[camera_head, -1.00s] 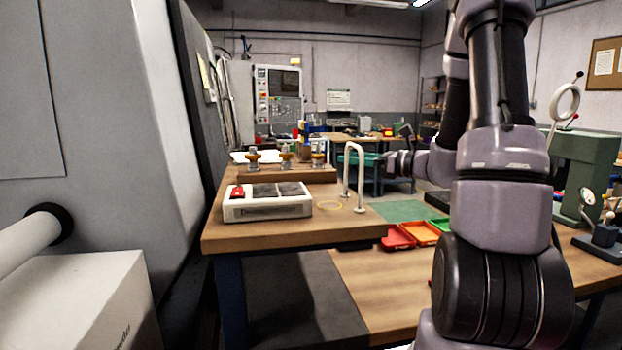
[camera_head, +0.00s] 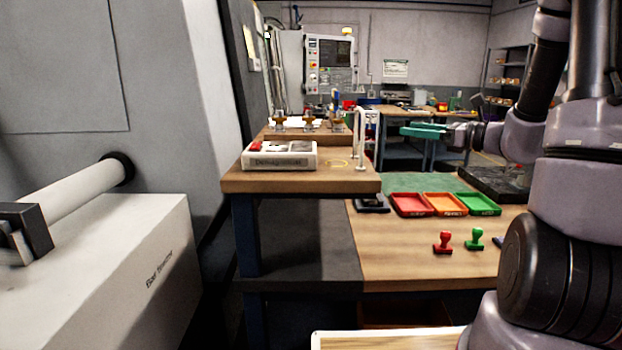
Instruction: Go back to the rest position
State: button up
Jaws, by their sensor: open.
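My gripper (camera_head: 456,129) is small and partly lost against the background, at the far end of my arm, right of the white hoop handle. It appears open, with nothing seen in it. It hangs in the air above the far side of the lower bench, in front of a teal bin (camera_head: 423,131). My grey and black arm fills the right side of the view.
The raised wooden bench (camera_head: 300,181) holds a white box (camera_head: 280,155) and a white hoop handle (camera_head: 360,140). Red (camera_head: 410,205), orange (camera_head: 445,205) and green (camera_head: 478,204) trays lie on the lower bench, behind a red stamp (camera_head: 443,242) and a green stamp (camera_head: 475,238). A grey machine stands left.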

jog(key=s+a+r+n+g+h, duration=0.1)
jog(key=s+a+n+g+h, duration=0.1)
jog(key=s+a+n+g, duration=0.35)
jog(key=s+a+r+n+g+h, duration=0.1)
jog(key=s+a+n+g, duration=0.2)
jog(key=s+n, duration=0.45)
jog(key=s+d+r+n+t+h, duration=0.4)
jog(key=s+d+n+h, duration=0.3)
jog(key=s+n+h, duration=0.1)
jog(key=shift+s+r+t+h, duration=0.3)
jog(key=shift+s+r+t, duration=0.05)
jog(key=shift+s, duration=0.1)
